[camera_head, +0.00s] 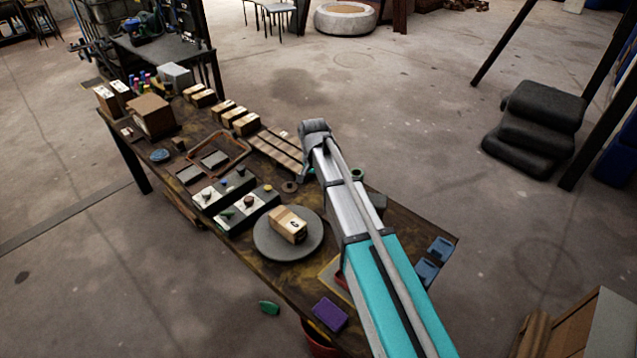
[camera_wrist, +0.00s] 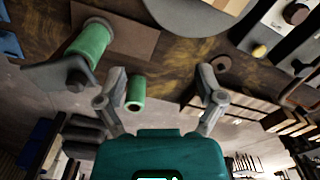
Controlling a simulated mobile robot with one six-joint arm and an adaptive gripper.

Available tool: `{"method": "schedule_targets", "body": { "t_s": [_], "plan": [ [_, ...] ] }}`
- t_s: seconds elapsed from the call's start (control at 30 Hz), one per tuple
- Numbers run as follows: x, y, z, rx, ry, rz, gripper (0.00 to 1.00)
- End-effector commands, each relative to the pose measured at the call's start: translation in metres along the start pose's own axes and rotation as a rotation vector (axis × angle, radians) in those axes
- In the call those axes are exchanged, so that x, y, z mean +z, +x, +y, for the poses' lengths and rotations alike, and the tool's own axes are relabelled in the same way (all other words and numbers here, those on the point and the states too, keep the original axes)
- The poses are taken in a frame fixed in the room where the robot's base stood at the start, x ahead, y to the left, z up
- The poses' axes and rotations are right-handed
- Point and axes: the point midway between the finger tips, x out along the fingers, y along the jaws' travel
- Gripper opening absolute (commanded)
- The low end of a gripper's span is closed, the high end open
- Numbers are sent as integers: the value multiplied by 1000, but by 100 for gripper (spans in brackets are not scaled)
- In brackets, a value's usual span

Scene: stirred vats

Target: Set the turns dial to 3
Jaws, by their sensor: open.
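Two control boxes with light faces and dark knobs stand on the table in the head view, a rear one (camera_head: 222,188) and a front one (camera_head: 247,208). The front box carries a round dial (camera_head: 248,201) and a yellow button. The wrist view shows part of a box (camera_wrist: 270,30) with a dark knob (camera_wrist: 297,13) and a yellow button (camera_wrist: 259,50) at upper right. I cannot read which dial is for turns or its setting. My gripper (camera_wrist: 162,84) is open and empty, apart from the boxes. Its fingers are not clear in the head view.
A round grey plate (camera_head: 268,243) bears a carton (camera_head: 288,225) beside the front box. A green spool (camera_wrist: 88,45) and a green cylinder (camera_wrist: 136,90) show near my fingers in the wrist view. Wooden slats (camera_head: 275,150) and several cartons line the far table edge.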

Motion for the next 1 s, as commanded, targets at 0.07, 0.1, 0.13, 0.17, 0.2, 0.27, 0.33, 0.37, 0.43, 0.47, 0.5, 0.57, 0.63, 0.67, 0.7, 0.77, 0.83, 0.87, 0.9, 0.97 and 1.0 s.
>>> {"method": "schedule_targets", "body": {
  "t_s": [0.07, 0.1, 0.13, 0.17, 0.2, 0.27, 0.33, 0.37, 0.43, 0.47, 0.5, 0.57, 0.63, 0.67, 0.7, 0.77, 0.83, 0.87, 0.9, 0.97, 1.0],
  "plan": [
    [3, -1, 7, 0, -5, 0, 87],
    [3, -2, 9, 0, -7, 0, 87],
    [3, -2, 11, 0, -9, 0, 87],
    [4, -2, 12, 0, -10, 0, 87],
    [4, -2, 13, 0, -12, 0, 87],
    [4, -2, 14, 0, -13, 0, 87],
    [4, -2, 15, 0, -14, 0, 87],
    [4, -2, 15, 0, -14, 0, 87],
    [4, -2, 15, 0, -14, 0, 87],
    [4, -2, 15, 0, -14, 0, 87],
    [4, -2, 15, 0, -14, 0, 87],
    [4, -2, 15, 0, -14, 0, 87],
    [4, -2, 15, 0, -14, 0, 87],
    [4, -2, 15, 0, -14, 0, 87],
    [4, -2, 15, 0, -14, 0, 87],
    [4, -2, 15, 0, -14, 0, 87],
    [4, -2, 16, 0, -14, 0, 87],
    [4, -2, 17, 0, -15, 0, 87],
    [5, -2, 19, 0, -16, 0, 87],
    [8, -2, 26, 0, -20, 0, 87],
    [10, -2, 32, 0, -24, 0, 87]
  ]
}}
